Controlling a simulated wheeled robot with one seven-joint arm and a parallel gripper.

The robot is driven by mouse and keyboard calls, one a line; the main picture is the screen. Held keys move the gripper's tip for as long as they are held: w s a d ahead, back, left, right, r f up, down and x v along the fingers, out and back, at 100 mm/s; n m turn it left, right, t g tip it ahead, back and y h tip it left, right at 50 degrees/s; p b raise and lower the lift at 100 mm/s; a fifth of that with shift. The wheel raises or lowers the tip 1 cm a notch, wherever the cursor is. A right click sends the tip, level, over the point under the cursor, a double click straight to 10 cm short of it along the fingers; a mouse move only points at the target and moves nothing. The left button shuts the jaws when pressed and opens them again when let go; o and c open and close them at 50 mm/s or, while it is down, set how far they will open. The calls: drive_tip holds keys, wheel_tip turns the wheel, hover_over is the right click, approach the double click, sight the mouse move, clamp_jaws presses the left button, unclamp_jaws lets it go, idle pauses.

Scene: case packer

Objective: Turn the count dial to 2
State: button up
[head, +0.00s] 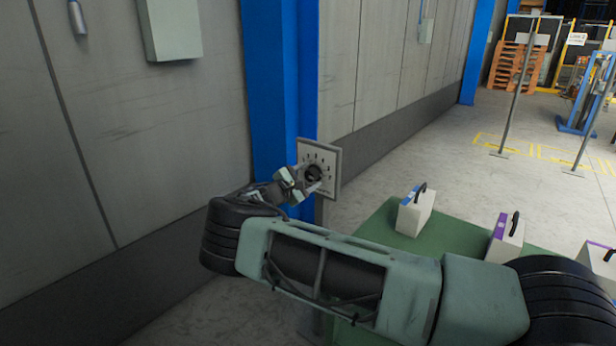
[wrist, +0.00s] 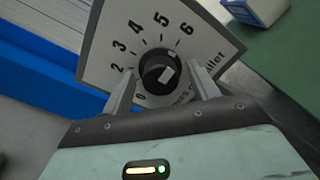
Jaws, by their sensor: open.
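The count dial is a dark round knob (wrist: 157,68) on a pale square plate (wrist: 97,47) with numerals around it. In the wrist view, 2, 3, 4, 5 and 6 are readable, with 0 near the lower left. A white mark shows on the knob's face, but I cannot tell which numeral it points to. My gripper (wrist: 161,70) is open, with one finger on each side of the knob. I cannot tell whether the fingers touch it. In the head view my gripper (head: 303,180) is close in front of the dial plate (head: 333,158).
A blue column (head: 272,90) stands behind the dial plate, beside a grey panelled wall (head: 150,120). To the right, a green table (head: 375,229) carries several white cases with handles, including one nearest the dial (head: 415,212). Open floor lies beyond.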

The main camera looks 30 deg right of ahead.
drive_tip(key=c, duration=1)
